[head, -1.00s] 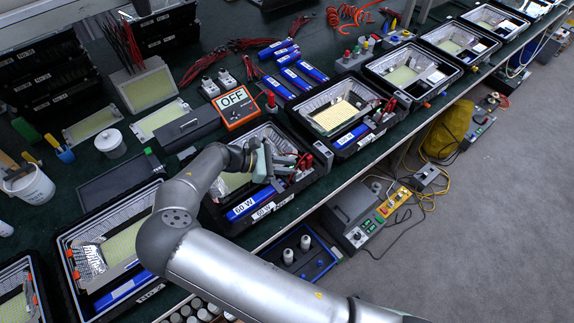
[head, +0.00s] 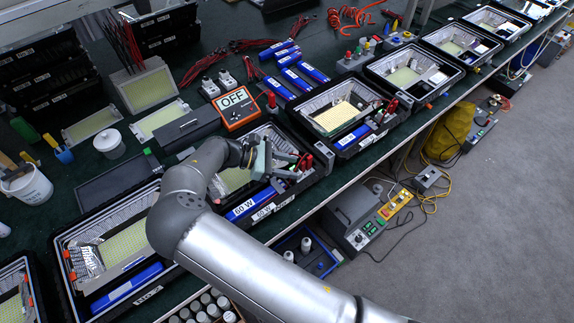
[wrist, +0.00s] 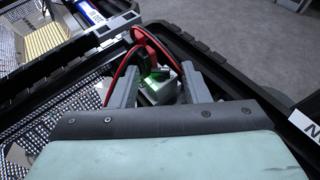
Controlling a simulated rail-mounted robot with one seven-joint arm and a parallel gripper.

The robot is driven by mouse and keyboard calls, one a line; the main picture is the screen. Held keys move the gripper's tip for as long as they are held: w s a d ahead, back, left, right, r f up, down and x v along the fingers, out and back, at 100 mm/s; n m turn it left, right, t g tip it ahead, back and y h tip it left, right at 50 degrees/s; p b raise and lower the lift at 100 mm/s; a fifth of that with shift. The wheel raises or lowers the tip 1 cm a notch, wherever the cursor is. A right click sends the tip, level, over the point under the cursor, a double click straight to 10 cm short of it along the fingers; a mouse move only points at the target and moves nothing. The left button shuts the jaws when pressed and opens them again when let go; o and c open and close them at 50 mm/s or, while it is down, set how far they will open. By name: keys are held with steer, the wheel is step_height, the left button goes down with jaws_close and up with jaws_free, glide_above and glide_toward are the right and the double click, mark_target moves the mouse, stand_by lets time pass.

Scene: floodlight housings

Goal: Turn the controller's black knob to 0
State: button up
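My gripper (head: 275,162) is over the open floodlight housing with the blue 60 W strip (head: 250,203). In the wrist view my gripper (wrist: 162,62) has its two grey fingers spread apart. A red part with red and black leads and a white piece with a green area (wrist: 160,85) show between and beyond the fingers; I cannot tell if they touch.
More open housings, such as one (head: 345,112), line the bench edge. An orange OFF sign (head: 238,107) stands behind my gripper. A button box (head: 357,55) sits at the back.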

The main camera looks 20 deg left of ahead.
steer(key=b+v, duration=0.4)
steer(key=v, duration=1.3)
steer(key=shift+a, duration=0.2)
steer(key=shift+r, duration=0.1)
steer(key=w+d+r+m+g+y, duration=0.1)
steer(key=w+d+r+m+g, duration=0.1)
steer(key=w+d, duration=0.3)
steer(key=w+d+r+m+g+y, duration=0.1)
steer(key=w+d+r+m+g, duration=0.15)
steer(key=d, duration=0.55)
steer(key=d+r+m+g+y, duration=0.1)
steer(key=d+r+m+y, duration=0.15)
steer(key=d, duration=0.55)
steer(key=d+r+m+g+y, duration=0.1)
steer(key=d+m+g+y, duration=0.15)
steer(key=d, duration=0.55)
steer(key=s+d+r+m+t+y, duration=0.25)
steer(key=s+d+m+y, duration=0.2)
steer(key=s+d, duration=0.5)
steer(key=s+d+f+m+t, duration=0.1)
steer(key=s+d+m, duration=0.2)
steer(key=s, duration=0.3)
steer(key=s+d+m+t+y, duration=0.1)
steer(key=s+d+m, duration=0.2)
steer(key=s, duration=0.4)
steer(key=shift+s+f+m, duration=0.3)
steer(key=shift+f+m, duration=0.05)
steer(key=shift+m, duration=0.35)
